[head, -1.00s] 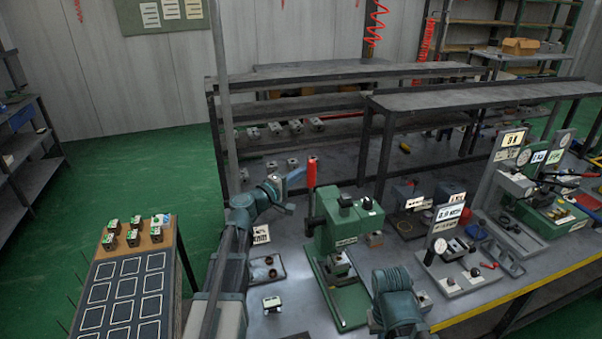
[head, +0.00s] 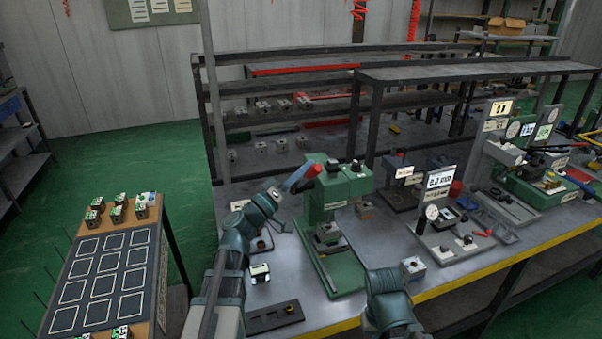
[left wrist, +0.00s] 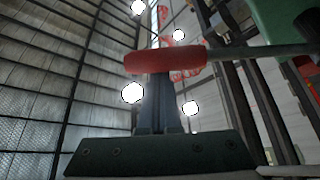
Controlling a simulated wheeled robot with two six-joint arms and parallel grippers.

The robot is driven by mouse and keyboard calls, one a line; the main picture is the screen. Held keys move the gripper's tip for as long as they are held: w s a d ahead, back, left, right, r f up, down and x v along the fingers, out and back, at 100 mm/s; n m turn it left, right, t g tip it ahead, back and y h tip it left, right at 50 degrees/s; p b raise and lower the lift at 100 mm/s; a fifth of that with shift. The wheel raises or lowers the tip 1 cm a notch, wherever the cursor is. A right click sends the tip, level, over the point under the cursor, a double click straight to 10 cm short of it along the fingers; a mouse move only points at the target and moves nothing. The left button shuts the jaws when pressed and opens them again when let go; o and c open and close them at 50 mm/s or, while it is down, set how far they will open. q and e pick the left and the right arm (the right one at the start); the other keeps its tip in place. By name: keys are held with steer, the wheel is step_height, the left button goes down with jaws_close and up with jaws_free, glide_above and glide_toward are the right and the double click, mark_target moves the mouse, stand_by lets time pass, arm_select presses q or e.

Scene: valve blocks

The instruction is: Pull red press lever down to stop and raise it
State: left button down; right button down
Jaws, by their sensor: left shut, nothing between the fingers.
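The green press (head: 345,187) stands on the bench in the middle of the head view, its base plate in front. Its red lever grip (head: 315,170) is at the left of the press head, at about head height. My left gripper (head: 299,178) is shut and empty, its fingers at the grip. In the left wrist view the red grip (left wrist: 165,60) lies across the tips of the shut fingers (left wrist: 166,108); a grey rod runs from it right towards the green press (left wrist: 286,22). Whether they touch is unclear. My right arm shows at the bottom; its gripper does not.
A small block (head: 260,272) and a dark tray (head: 275,318) lie left of the press base. A gauge stand (head: 440,222) and other fixtures are to the right. A board with outlined squares (head: 105,270) stands at left.

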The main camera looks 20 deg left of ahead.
arm_select(q)
steer(key=s+d+f+m+g+h+b, duration=0.1)
steer(key=s+d+f+m+h+b, duration=0.2)
steer(key=f+m+b, duration=0.3)
steer(key=shift+s+f+h+b, duration=0.3)
steer(key=shift+s+f+b, duration=0.4)
steer(key=shift+f+b, duration=0.5)
steer(key=shift+r, duration=0.1)
